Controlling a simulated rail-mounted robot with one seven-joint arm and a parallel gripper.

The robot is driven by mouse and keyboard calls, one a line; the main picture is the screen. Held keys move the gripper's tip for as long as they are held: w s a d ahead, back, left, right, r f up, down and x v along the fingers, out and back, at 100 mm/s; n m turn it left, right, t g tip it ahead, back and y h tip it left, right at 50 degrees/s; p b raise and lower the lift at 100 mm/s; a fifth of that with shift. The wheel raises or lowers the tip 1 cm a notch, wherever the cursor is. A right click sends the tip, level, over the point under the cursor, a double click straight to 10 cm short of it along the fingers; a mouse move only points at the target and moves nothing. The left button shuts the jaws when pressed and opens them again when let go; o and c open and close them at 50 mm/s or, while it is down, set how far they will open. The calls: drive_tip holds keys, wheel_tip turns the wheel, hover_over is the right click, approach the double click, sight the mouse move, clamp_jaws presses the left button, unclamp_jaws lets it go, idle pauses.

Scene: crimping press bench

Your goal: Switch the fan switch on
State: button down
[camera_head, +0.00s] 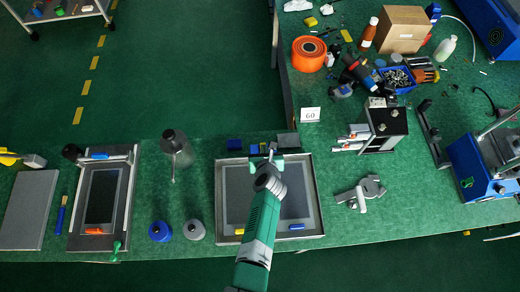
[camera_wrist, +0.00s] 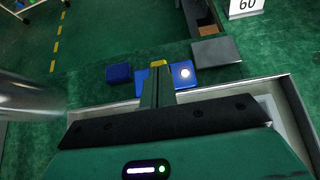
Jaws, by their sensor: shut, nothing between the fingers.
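Several small boxes stand at the back edge of the bench, behind a grey-framed tray. In the wrist view one blue box (camera_wrist: 184,75) carries a bright round white spot, just right of my fingertips. A plain blue box (camera_wrist: 118,73) stands further left. No label shows which is the fan switch. My gripper (camera_wrist: 158,72) is shut and empty, with its fingers over the middle blue part. A small yellow patch shows at the fingertips; I cannot tell what it belongs to, or whether they touch. In the head view my gripper (camera_head: 267,157) is over the tray's back rim.
The grey-framed tray (camera_head: 219,205) lies under my arm. A grey box (camera_wrist: 216,51) stands right of the blue boxes. A "60" card (camera_head: 310,114) and a metal fixture (camera_head: 385,125) are to the right.

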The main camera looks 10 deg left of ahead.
drive_tip(key=shift+r+p, duration=0.75)
drive_tip(key=shift+r, duration=0.05)
drive_tip(key=shift+r, duration=0.15)
drive_tip(key=s+r+p, duration=0.3)
drive_tip(key=r+p, duration=0.6)
drive_tip(key=p, duration=0.3)
drive_tip(key=shift+d, duration=0.45)
